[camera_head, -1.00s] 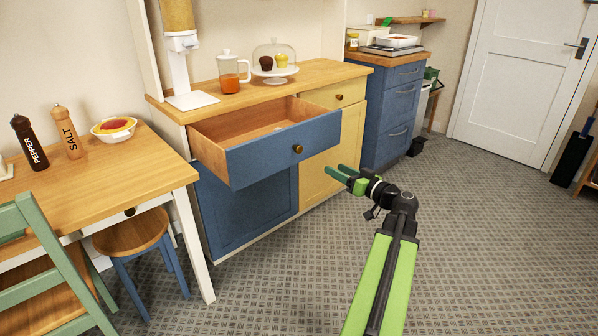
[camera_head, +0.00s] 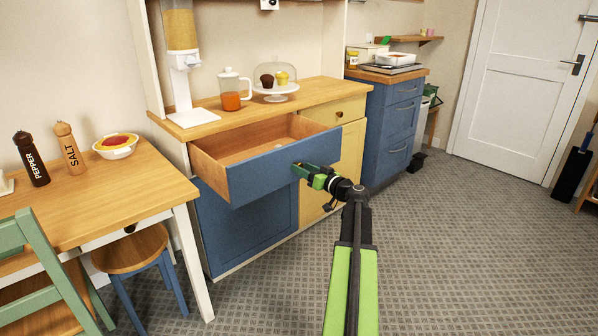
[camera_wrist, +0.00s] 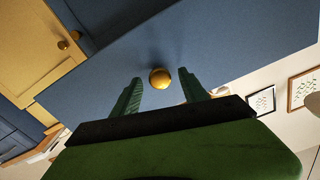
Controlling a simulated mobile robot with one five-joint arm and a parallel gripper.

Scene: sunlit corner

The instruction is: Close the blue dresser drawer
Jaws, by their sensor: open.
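The blue dresser drawer (camera_head: 270,172) stands pulled out from the dresser, its wooden inside showing from above. Its blue front also fills much of the wrist view (camera_wrist: 225,45). A round brass knob (camera_wrist: 159,78) sits on the drawer front. My gripper (camera_head: 298,167) is at the right part of the drawer front, in front of the knob, which it hides in the head view. In the wrist view the green fingers of my gripper (camera_wrist: 160,90) are apart, with the knob between or just beyond their tips. I cannot tell whether they touch the front.
On the dresser top (camera_head: 300,97) stand a cereal dispenser (camera_head: 183,60), a glass jug (camera_head: 231,90) and a covered cake stand (camera_head: 276,88). A table (camera_head: 90,195) with a stool (camera_head: 135,255) and a green chair (camera_head: 30,270) is at left.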

